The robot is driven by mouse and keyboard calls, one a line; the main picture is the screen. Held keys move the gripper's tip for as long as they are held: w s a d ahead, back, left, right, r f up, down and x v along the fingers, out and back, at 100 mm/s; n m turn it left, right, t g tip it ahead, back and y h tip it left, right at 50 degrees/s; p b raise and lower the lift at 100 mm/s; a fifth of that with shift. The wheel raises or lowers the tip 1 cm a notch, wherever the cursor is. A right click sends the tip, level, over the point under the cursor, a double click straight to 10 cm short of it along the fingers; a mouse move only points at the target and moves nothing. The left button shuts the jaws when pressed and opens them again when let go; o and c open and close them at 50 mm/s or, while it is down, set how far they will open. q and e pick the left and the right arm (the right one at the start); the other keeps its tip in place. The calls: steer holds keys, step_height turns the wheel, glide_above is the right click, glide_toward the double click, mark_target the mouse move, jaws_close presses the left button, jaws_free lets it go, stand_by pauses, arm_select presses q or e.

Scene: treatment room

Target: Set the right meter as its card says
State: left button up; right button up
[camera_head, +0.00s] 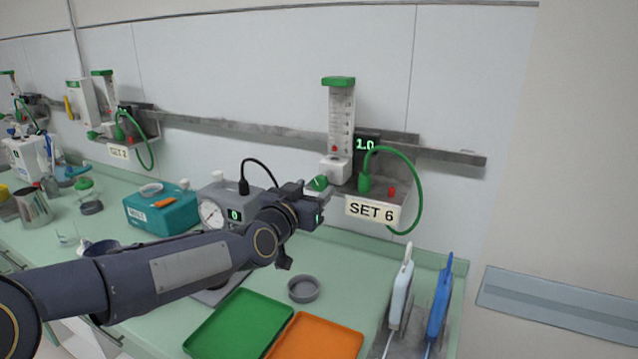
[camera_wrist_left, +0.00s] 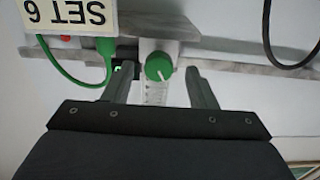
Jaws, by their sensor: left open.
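The right meter (camera_head: 341,122) is a clear flow tube with a green cap on the wall rail. Its display (camera_head: 366,145) reads 1.0. Its card (camera_head: 372,210) says SET 6; the card also shows upside down in the left wrist view (camera_wrist_left: 70,14). The meter's green knob (camera_head: 317,184) is at its lower front. My left gripper (camera_head: 318,200) is open in front of the knob. In the left wrist view the knob (camera_wrist_left: 158,67) sits between the spread fingertips, with a visible gap on each side. Contact is not seen. My right gripper is not in view.
Another meter (camera_head: 104,92) with a SET 2 card hangs at the left. A gauge box (camera_head: 213,214), a teal box (camera_head: 160,207), green (camera_head: 240,322) and orange (camera_head: 316,340) trays and a grey dish (camera_head: 303,289) are on the counter. A green hose (camera_head: 421,190) loops beside the card.

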mark_target(318, 186)
arm_select(q)
steer(key=shift+p+x, duration=0.3)
steer(key=shift+x, duration=1.55)
steer(key=c, duration=1)
